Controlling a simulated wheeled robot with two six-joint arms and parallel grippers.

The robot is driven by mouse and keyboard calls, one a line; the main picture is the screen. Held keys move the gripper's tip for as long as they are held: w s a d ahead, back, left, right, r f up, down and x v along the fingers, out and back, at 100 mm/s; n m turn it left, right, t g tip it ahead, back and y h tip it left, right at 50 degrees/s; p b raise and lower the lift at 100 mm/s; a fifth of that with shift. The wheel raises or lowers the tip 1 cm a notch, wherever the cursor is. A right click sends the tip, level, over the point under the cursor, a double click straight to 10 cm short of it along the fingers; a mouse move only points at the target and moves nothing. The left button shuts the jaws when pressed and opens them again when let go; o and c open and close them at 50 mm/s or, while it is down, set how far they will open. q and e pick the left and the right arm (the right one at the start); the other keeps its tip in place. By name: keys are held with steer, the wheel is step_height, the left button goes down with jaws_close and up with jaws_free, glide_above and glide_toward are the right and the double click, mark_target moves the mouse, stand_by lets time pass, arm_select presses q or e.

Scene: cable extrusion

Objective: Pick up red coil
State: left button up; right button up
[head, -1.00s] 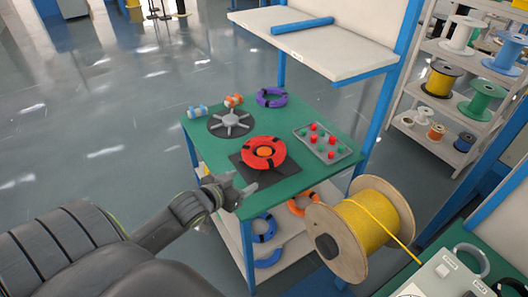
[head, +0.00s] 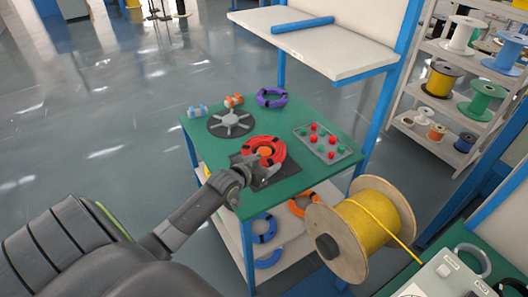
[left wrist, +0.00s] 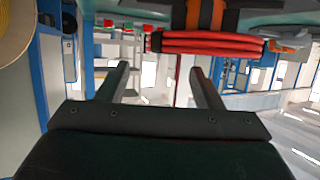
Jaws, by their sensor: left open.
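The red coil (head: 276,153) with black bands lies around an orange hub on a dark square base on the green table. My left gripper (head: 246,164) is at the coil's near left side and hides part of it. In the left wrist view the red coil (left wrist: 210,44) shows edge-on at the top, beyond the fingertips. The open left gripper (left wrist: 158,68) has nothing between its fingers. Whether a finger touches the coil cannot be told. My right gripper is not in view.
The green table (head: 300,178) also holds a grey spoked disc (head: 231,123), a purple coil (head: 271,98), small orange and blue rolls, and a tray (head: 342,152) of red and green pieces. A large yellow spool (head: 368,222) stands at the near right. A white shelf (head: 330,48) overhangs the back.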

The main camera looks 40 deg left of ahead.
mark_target(278, 155)
arm_select(q)
steer(key=x, duration=0.5)
steer(key=shift+w+f, duration=0.1)
steer(key=shift+w, duration=0.25)
steer(key=c, duration=1.3)
